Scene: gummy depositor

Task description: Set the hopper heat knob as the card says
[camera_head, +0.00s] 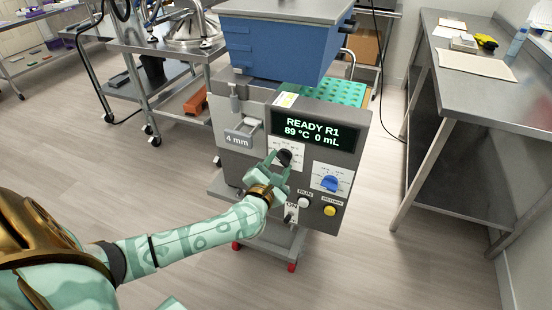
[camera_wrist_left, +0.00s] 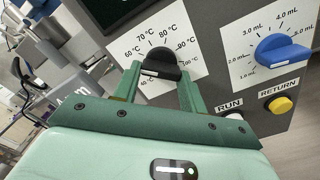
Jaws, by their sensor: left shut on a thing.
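The black heat knob (camera_head: 284,156) sits on a white dial plate marked in °C on the front of the grey depositor (camera_head: 243,108). My left gripper (camera_head: 278,168) is shut on this knob, one finger on each side. In the left wrist view, the knob (camera_wrist_left: 158,67) shows between the green fingers, below marks from about 60 to 100 °C. Its exact setting is hard to tell. The display (camera_head: 312,130) reads READY R1, 89 °C, 0 mL. My right gripper is out of view.
A blue volume knob (camera_head: 329,184) with mL marks sits right of the heat knob. Below are a white RUN button (camera_head: 304,202) and a yellow RETURN button (camera_head: 330,211). The blue hopper (camera_head: 270,48) is above. A steel table (camera_head: 490,95) stands at right; floor between is clear.

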